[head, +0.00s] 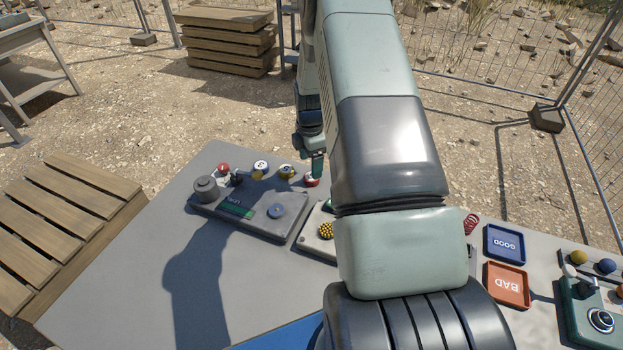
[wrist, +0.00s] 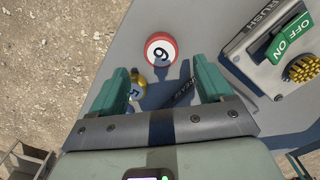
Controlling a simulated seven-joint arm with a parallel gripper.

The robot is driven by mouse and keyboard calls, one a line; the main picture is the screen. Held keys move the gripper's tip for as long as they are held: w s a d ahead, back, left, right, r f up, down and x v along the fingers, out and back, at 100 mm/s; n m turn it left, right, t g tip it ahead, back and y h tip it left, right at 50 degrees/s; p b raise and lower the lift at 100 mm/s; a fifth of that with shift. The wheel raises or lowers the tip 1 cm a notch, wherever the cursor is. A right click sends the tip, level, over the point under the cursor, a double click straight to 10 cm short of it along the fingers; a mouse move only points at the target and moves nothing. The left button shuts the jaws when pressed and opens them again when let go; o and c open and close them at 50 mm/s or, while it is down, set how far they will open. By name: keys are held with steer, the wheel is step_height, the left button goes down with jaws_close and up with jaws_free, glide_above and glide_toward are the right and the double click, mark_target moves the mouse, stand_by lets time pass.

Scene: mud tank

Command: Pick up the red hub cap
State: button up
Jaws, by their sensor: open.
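The red hub cap (wrist: 161,38), a round red rim around a white face with a dark number, lies on the grey table in the wrist view. It sits just beyond the fingertips, between their lines. In the head view a red and white round piece (head: 311,181), seemingly the same cap, shows below my gripper (head: 317,168), partly hidden by it. My gripper (wrist: 163,77) is open, its two green fingers apart, with no cap held between them.
A yellow numbered piece (wrist: 137,84) lies close to the left finger. A panel with an OFF/ON switch (wrist: 289,38) stands at right. A grey LEVEL panel (head: 245,208) is left of my arm. Blue GOOD (head: 505,244) and orange BAD (head: 507,285) trays lie at right.

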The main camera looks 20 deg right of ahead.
mark_target(310, 177)
step_height(310, 177, down, 5)
steer(key=shift+s+a+r, duration=0.1)
steer(key=c, duration=1.1)
